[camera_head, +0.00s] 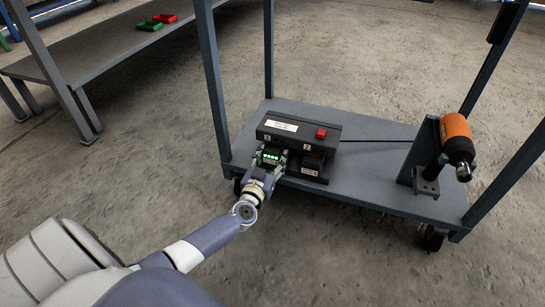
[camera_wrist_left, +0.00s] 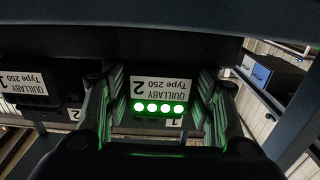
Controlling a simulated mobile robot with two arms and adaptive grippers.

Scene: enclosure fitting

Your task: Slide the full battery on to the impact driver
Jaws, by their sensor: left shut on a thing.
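A battery (camera_head: 270,156) with a row of several lit green lights is at bay 1 of the dark charger (camera_head: 317,127). The wrist view shows this battery (camera_wrist_left: 158,88) with a white label reading "QUILLABY Type 250 2", upside down. My left gripper (camera_head: 267,163) is shut on it, one finger on each side. I cannot tell how deep it sits in the bay. A second battery (camera_head: 313,160) with no lit lights showing is at bay 2; its label reads 1 in the wrist view (camera_wrist_left: 22,84). The orange and black impact driver (camera_head: 457,140) is held on a stand at the right.
The charger and the driver's dark stand (camera_head: 426,182) are on a grey cart shelf (camera_head: 365,190). Cart posts rise at the corners. The shelf between charger and stand is bare, with a black cable behind. A bench (camera_head: 110,50) with red and green bins stands back left.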

